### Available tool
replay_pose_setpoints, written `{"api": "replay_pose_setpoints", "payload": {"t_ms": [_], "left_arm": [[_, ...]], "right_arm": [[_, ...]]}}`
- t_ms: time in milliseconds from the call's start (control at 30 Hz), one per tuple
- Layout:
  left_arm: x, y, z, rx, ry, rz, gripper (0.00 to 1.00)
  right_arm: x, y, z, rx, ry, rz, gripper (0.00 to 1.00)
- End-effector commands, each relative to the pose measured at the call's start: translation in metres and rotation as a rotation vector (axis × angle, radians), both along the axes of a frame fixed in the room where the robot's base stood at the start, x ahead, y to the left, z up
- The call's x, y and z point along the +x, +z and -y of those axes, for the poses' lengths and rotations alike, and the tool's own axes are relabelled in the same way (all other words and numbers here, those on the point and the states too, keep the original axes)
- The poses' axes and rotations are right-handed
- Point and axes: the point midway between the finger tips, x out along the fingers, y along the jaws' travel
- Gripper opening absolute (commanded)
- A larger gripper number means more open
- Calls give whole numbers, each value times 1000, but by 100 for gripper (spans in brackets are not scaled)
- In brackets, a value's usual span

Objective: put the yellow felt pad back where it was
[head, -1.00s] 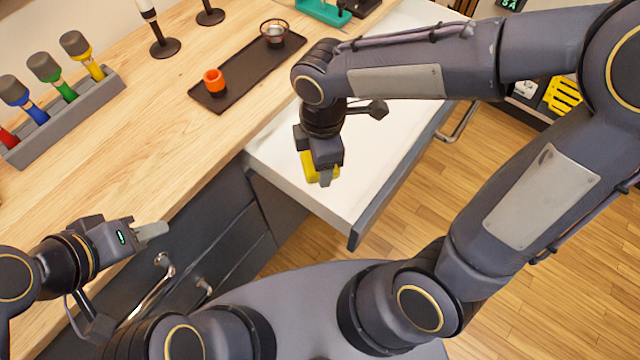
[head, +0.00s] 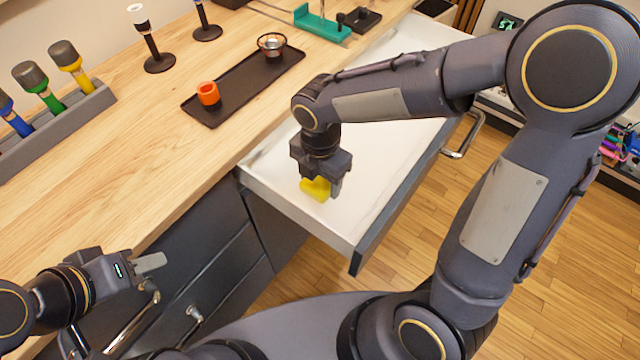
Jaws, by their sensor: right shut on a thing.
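The yellow felt pad (head: 315,189) is in the head view, at the near part of the open white drawer (head: 375,170). My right gripper (head: 322,186) points down and is shut on the pad. The fingers hide part of the pad, and I cannot tell whether it touches the drawer's floor. My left gripper (head: 150,263) is at the lower left, in front of the dark cabinet and away from the pad. I cannot tell whether its fingers are apart.
A black tray (head: 245,88) on the wooden worktop holds an orange cup (head: 208,93) and a small metal bowl (head: 271,44). A grey rack (head: 60,128) of coloured-handled tools stands at the left. The drawer's front edge (head: 358,258) sticks out over the floor.

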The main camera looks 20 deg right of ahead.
Motion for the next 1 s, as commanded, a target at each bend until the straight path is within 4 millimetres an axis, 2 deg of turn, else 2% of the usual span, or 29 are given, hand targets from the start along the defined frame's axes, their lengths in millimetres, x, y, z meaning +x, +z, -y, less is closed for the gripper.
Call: {"api": "replay_pose_setpoints", "payload": {"t_ms": [33,267,333,500,933,967,1000], "left_arm": [[0,-1,0,0,0,0,36],[0,-3,0,0,0,0,36],[0,-4,0,0,0,0,36],[0,-8,0,0,0,0,36],[0,-11,0,0,0,0,36],[0,-11,0,0,0,0,36],[0,-10,0,0,0,0,36]], "right_arm": [[5,-8,2,-2,-2,-2,34],[18,-23,5,-1,-1,-2,34],[23,-32,6,-2,-1,-2,34],[22,-55,6,-1,-1,-1,34],[22,-62,6,0,-2,1,34],[22,-62,6,0,-2,1,60],[22,-61,6,0,-2,1,65]]}}
